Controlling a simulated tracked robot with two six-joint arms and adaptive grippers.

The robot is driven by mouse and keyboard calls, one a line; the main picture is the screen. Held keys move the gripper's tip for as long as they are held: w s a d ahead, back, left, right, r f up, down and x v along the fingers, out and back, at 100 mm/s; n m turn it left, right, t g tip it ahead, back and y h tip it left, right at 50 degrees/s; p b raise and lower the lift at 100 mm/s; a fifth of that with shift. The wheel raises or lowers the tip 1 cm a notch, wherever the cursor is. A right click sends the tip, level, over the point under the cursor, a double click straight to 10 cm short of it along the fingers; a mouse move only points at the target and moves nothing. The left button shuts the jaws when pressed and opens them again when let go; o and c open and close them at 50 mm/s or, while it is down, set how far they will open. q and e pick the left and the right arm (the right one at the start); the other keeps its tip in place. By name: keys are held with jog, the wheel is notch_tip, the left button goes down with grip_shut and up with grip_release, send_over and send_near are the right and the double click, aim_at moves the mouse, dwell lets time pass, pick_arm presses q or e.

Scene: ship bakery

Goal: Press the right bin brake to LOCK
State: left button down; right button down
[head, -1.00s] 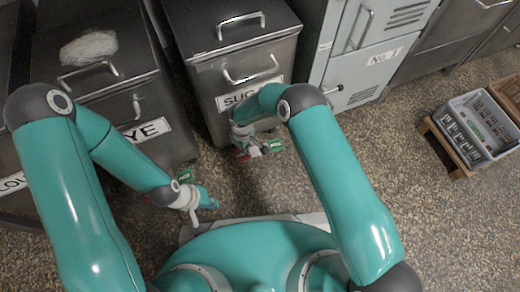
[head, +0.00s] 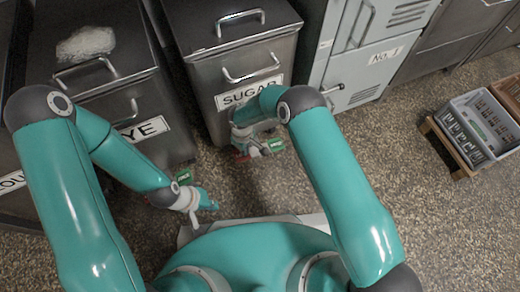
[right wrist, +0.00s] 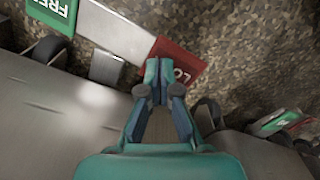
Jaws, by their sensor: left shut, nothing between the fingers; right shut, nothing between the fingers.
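The brake of the right bin, the SUGAR bin (head: 232,70), is a pale bar (right wrist: 112,30) with a green FREE plate (right wrist: 52,14) at one end and a red LOCK plate (right wrist: 184,66) at the other. In the head view its green plate (head: 273,146) shows beside my right gripper. My right gripper (right wrist: 158,64) is shut and empty, its tips over the edge of the red plate, hiding part of it. I cannot tell whether they touch or which way the bar tilts. My left gripper (head: 213,204) is shut and empty, low in front of the RYE bin (head: 95,75).
Another green brake plate (head: 185,176) shows by the RYE bin, near my left gripper. A grey locker (head: 365,70) stands right of the SUGAR bin. A grey crate (head: 476,128) sits on a wooden pallet at the right. The speckled floor between is clear.

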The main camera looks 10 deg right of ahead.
jog(key=shift+f+b, duration=0.8)
jog(key=shift+f, duration=0.1)
dwell(0.3)
jog(key=shift+r+p, duration=1.95)
jog(key=shift+r, duration=1.6)
jog(key=shift+s, duration=0.1)
